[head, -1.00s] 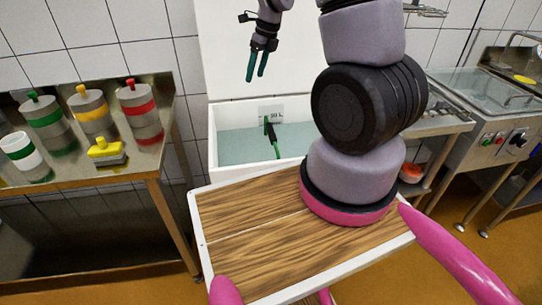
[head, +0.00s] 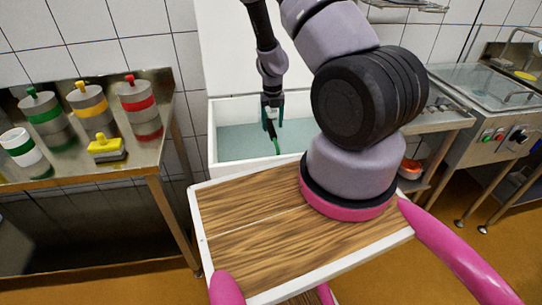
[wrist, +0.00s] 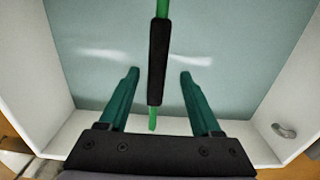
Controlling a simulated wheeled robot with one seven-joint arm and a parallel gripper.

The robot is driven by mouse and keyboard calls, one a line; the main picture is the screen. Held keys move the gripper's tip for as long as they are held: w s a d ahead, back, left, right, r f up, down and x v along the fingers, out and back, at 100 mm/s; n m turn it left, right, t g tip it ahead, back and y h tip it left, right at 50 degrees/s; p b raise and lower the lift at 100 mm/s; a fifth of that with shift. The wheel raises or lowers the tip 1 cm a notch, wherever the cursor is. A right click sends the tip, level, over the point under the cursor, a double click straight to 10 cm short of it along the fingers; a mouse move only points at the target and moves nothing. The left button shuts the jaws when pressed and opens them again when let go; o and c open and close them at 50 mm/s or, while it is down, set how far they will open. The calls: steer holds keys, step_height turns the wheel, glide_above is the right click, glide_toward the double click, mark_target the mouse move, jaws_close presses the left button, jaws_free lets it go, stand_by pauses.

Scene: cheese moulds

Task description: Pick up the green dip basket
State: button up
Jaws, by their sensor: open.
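The green dip basket shows in the wrist view only as a thin green rod with a black grip (wrist: 158,60). It runs between my gripper's two green fingers (wrist: 158,74), which are apart with a gap on each side of the grip. In the head view my gripper (head: 272,122) points down over the white tub (head: 213,140), and a short green piece of the basket's handle (head: 277,148) shows just below the fingers. The basket's body is not visible in either view. The tub holds pale blue-green liquid.
A wood-topped white-edged tray (head: 250,225) lies in front of the tub, under my arm. A steel table (head: 150,160) at left carries cheese moulds with green, yellow and red bands (head: 90,108). A steel sink unit (head: 480,105) stands at right.

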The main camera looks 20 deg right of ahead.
steer(key=f, duration=0.5)
steer(key=shift+w+a, duration=0.15)
steer(key=shift+w, duration=0.15)
jaws_close()
stand_by(1.0)
